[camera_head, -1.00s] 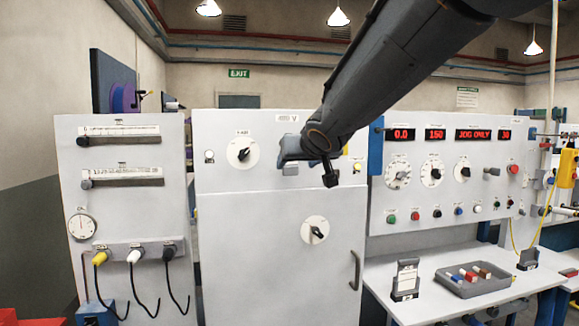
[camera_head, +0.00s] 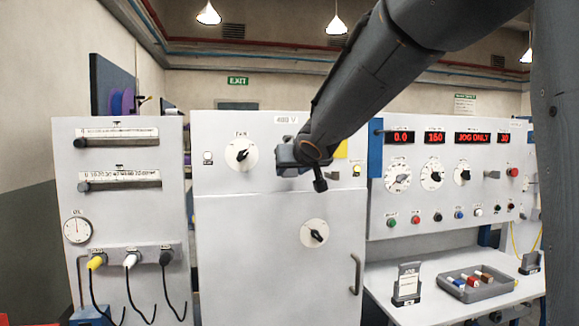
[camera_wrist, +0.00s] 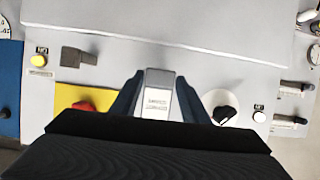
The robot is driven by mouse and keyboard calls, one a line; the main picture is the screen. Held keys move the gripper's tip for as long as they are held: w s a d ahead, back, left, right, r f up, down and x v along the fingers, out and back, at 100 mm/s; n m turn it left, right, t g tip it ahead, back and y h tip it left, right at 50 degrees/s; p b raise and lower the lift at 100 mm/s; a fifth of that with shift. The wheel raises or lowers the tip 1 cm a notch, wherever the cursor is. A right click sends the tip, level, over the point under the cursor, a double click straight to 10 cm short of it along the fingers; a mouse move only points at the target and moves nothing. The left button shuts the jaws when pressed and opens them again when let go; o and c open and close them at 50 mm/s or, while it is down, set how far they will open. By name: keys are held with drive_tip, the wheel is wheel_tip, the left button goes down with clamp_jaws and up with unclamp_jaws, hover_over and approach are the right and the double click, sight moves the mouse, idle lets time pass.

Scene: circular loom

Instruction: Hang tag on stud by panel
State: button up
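My gripper (camera_head: 290,160) is in front of the upper part of the white cabinet, right of the black rotary switch (camera_head: 240,153). In the wrist view its two dark fingers (camera_wrist: 158,85) flank a pale grey, labelled piece that fills the gap, apparently the tag (camera_wrist: 158,100). Its print is too small to read. A grey block (camera_wrist: 80,57) juts from the cabinet beside a yellow button (camera_wrist: 38,60). I cannot tell whether it is the stud. A yellow panel with a red knob (camera_wrist: 84,106) is beside the fingers.
The cabinet door (camera_head: 270,270) has a handle at its right edge. A control console with red displays (camera_head: 472,138) stands to the right. Below it, a table holds a card stand (camera_head: 407,285) and a grey tray (camera_head: 490,291). Cables hang from the left cabinet.

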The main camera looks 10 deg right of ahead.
drive_tip(key=c, duration=0.7)
drive_tip(key=shift+s+r, duration=0.3)
drive_tip(key=shift+s, duration=0.3)
drive_tip(key=shift+s+r+p, duration=0.15)
drive_tip(key=shift+s+p, duration=0.1)
drive_tip(key=shift+s, duration=1)
drive_tip(key=shift+s+r+p, duration=0.1)
drive_tip(key=shift+s+p, duration=0.15)
drive_tip(key=shift+s, duration=1)
